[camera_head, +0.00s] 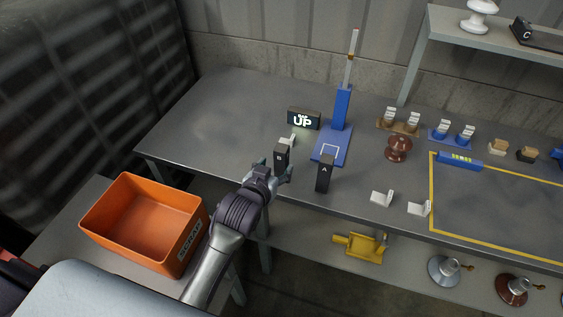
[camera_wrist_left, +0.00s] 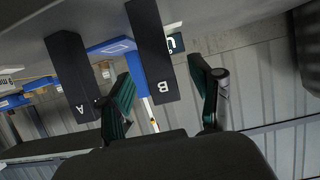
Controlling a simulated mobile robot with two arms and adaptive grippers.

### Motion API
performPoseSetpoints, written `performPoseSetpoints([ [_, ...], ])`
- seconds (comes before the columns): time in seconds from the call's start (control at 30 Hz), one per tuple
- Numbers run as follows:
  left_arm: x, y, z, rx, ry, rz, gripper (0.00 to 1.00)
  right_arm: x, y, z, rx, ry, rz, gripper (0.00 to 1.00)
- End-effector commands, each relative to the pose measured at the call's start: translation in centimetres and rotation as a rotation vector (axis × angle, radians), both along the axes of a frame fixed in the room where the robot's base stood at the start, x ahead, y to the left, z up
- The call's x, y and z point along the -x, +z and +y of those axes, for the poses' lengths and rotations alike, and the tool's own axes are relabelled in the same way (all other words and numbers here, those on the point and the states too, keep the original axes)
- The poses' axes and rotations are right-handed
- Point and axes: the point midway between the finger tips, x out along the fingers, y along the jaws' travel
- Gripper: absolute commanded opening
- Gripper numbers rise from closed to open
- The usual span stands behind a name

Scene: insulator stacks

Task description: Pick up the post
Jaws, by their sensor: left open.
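Two upright black posts stand near the front edge of the grey bench: one marked B (camera_head: 281,157) and one marked A (camera_head: 325,174). My left gripper (camera_head: 271,171) is open at the bench's front edge, just in front of post B. In the left wrist view, post B (camera_wrist_left: 152,55) lies ahead between the two spread green-padded fingers (camera_wrist_left: 165,98), and post A (camera_wrist_left: 72,65) lies outside them to the left. I cannot tell whether either finger touches post B. Its lower part is partly hidden by my gripper in the head view.
A blue stand (camera_head: 333,147) with an upright rod and a black "UP" sign (camera_head: 304,118) are behind the posts. White brackets (camera_head: 382,198) and a brown insulator (camera_head: 398,148) are to the right. An orange scrap bin (camera_head: 143,222) is at lower left. The bench's left part is clear.

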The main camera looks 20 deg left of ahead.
Motion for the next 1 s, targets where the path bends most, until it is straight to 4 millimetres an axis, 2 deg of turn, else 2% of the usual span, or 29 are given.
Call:
performPoseSetpoints([
  [0.33,-4.2,-1.6,-0.4,-0.001,0.000,-0.001,0.65,-0.3,0.7,0.1,-0.001,0.000,-0.005,0.40],
  [0.67,-4.7,-1.9,-0.4,0.000,0.000,0.000,0.63,-0.3,0.7,0.1,-0.002,0.000,-0.005,0.40],
  [1.0,-4.7,-2.0,-0.4,0.000,0.000,0.000,0.06,-0.3,0.7,0.4,-0.005,-0.001,-0.004,0.40],
])
